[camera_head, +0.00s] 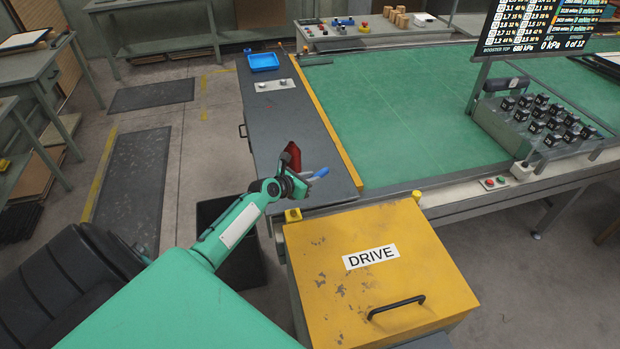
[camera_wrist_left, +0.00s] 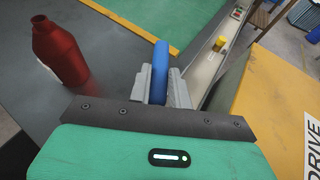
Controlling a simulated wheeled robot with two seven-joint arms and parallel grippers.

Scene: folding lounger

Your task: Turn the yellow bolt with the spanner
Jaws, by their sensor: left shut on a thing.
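My left gripper (camera_head: 306,179) is over the grey bench top beside the yellow DRIVE box. It is shut on a blue bar-shaped handle (camera_head: 320,172), likely the spanner's, which also shows between the fingers in the left wrist view (camera_wrist_left: 161,72). No spanner jaw can be made out. I cannot tell which is the bolt. The handle is apart from both. My right gripper is not in view.
A red bottle (camera_wrist_left: 62,52) stands on the bench (camera_head: 268,115) close behind my left gripper. The yellow DRIVE box (camera_head: 400,275) has a black handle. A blue tray (camera_head: 263,62) and a small panel (camera_head: 274,85) are farther back. A green table (camera_head: 400,110) lies to the right.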

